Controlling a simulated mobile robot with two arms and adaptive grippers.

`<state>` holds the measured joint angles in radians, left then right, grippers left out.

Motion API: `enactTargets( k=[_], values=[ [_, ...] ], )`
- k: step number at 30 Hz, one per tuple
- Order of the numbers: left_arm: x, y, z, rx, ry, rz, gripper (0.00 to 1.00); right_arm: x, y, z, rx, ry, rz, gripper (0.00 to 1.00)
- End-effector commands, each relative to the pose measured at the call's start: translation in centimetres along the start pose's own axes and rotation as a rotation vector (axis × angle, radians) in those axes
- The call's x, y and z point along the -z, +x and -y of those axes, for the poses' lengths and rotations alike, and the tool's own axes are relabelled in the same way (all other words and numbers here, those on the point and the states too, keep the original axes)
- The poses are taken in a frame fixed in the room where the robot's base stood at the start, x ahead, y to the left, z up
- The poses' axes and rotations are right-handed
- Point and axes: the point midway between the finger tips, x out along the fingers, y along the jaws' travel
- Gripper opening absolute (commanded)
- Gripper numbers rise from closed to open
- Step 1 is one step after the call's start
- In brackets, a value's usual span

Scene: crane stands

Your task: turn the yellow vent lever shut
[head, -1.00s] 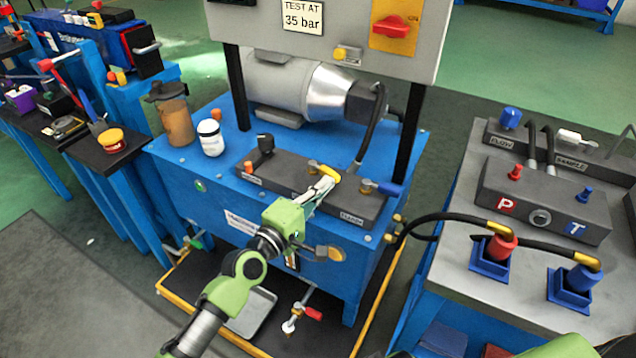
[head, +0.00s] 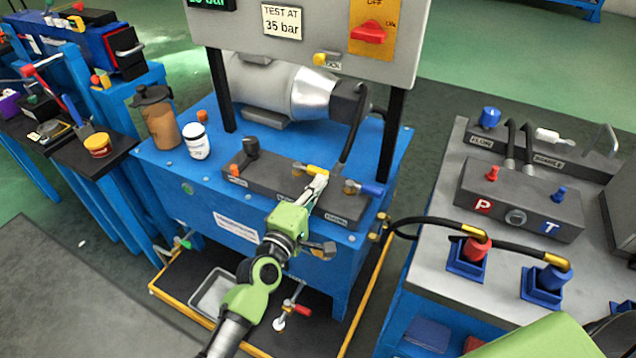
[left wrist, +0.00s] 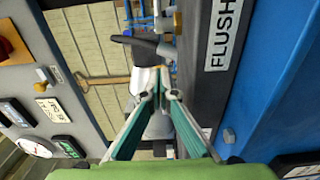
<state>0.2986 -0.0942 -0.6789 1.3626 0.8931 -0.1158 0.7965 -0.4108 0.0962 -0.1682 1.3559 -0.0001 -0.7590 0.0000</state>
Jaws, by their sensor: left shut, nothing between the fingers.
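The yellow vent lever (head: 318,170) is on the dark valve block (head: 270,178) on the blue bench, between a black knob and a blue lever. My left gripper (head: 318,182) is shut and empty, its fingertips close by the yellow lever. I cannot tell whether they touch it. The yellow lever cannot be made out clearly there. My right gripper is not in view; only a green part of my right arm shows at lower right.
The black knob (head: 250,147) and blue lever (head: 365,188) flank the yellow one. A grey panel (head: 310,45) and motor (head: 275,88) stand behind. A brown jug (head: 158,118) and white jar (head: 196,142) are at left. Hoses (head: 430,222) run to the right bench.

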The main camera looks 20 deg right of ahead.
Motion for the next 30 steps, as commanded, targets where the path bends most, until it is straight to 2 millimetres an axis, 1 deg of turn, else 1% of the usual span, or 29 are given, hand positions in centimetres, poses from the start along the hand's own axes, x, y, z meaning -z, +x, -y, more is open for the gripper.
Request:
enactTargets(
  k=[11, 14, 16, 20, 27, 30],
  values=[
    [0.0, 0.0, 0.0, 0.0, 0.0, 0.0, 0.0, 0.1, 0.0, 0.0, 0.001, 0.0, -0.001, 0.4],
    [0.0, -0.3, 0.0, 0.0, 0.0, 0.0, 0.0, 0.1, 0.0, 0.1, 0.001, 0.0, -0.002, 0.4],
    [0.0, -0.9, 0.1, 0.001, -0.002, 0.0, 0.0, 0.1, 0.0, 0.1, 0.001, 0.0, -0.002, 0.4],
    [0.0, -2.9, 0.1, 0.001, -0.002, -0.001, 0.0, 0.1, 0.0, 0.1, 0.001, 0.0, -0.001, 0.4],
    [0.0, -7.9, 0.2, 0.002, 0.0, -0.001, 0.0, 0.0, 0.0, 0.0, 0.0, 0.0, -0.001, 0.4],
    [0.0, -9.6, 0.1, 0.002, 0.0, 0.0, 0.0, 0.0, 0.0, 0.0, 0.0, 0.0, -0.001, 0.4]
  ],
)
